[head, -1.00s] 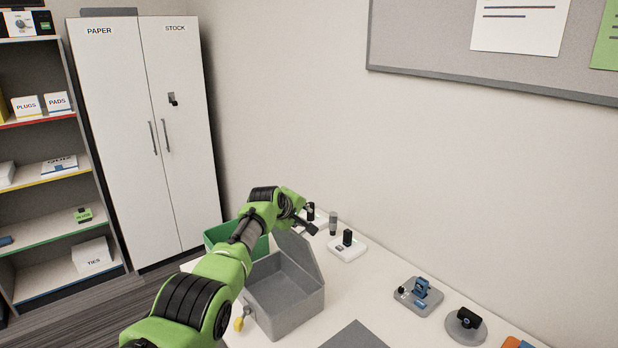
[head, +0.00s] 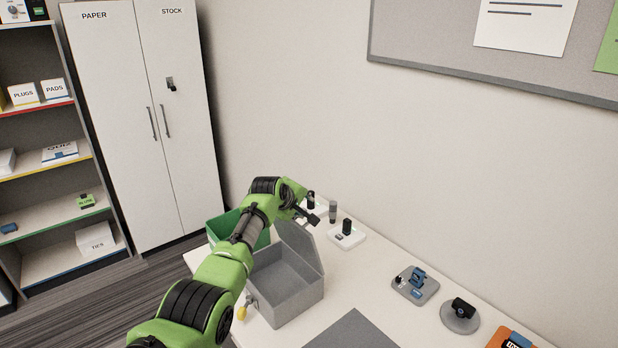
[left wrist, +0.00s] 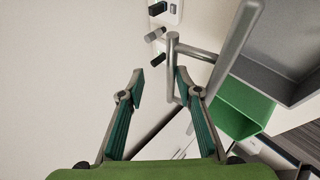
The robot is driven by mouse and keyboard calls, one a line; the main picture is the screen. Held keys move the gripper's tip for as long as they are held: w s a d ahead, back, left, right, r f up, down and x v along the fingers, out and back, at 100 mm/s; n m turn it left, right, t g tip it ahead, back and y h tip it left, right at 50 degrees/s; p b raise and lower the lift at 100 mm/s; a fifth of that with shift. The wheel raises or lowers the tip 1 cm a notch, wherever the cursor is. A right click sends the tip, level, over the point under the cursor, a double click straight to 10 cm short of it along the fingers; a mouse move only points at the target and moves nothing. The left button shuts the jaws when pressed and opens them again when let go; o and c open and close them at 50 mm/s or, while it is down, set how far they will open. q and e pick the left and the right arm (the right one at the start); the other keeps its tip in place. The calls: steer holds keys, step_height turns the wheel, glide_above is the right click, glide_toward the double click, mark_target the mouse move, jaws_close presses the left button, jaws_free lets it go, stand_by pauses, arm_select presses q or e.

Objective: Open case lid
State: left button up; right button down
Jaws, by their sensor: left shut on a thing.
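The grey case (head: 290,308) stands on the white table, with its empty inside showing. Its lid (head: 301,248) is raised at the back right side, roughly upright. My left gripper (head: 312,218) is beside the top of the raised lid. In the left wrist view its teal-padded fingers (left wrist: 160,86) lie on either side of the handle's bar, shut on it; the contact on the left finger is not clear. My right gripper is not in view.
A green bin (head: 214,232) stands behind the case, partly behind my left arm. A yellow-tagged item (head: 242,312) is at the case's near left. A white stand (head: 346,237), a grey tray (head: 415,290) and a round stand (head: 460,322) line the wall side. A dark mat (head: 352,332) lies in front.

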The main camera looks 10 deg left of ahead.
arm_select(q)
steer(key=shift+t, duration=0.4)
steer(key=r, duration=0.2)
steer(key=d+r, duration=0.1)
steer(key=r, duration=0.1)
steer(key=shift+w, duration=0.4)
steer(key=s+d+r, duration=0.1)
steer(key=s+r, duration=0.1)
steer(key=r, duration=0.1)
steer(key=shift+s+d, duration=0.35)
steer(key=shift+s, duration=0.05)
steer(key=r, duration=0.1)
steer(key=s+r, duration=0.1)
steer(key=r, duration=0.2)
steer(key=shift+s+d+r, duration=0.15)
steer(key=shift+s+r, duration=0.15)
steer(key=shift+r, duration=0.1)
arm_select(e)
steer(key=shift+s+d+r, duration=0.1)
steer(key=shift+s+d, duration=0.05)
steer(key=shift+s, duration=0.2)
arm_select(q)
steer(key=shift+s+d, duration=0.1)
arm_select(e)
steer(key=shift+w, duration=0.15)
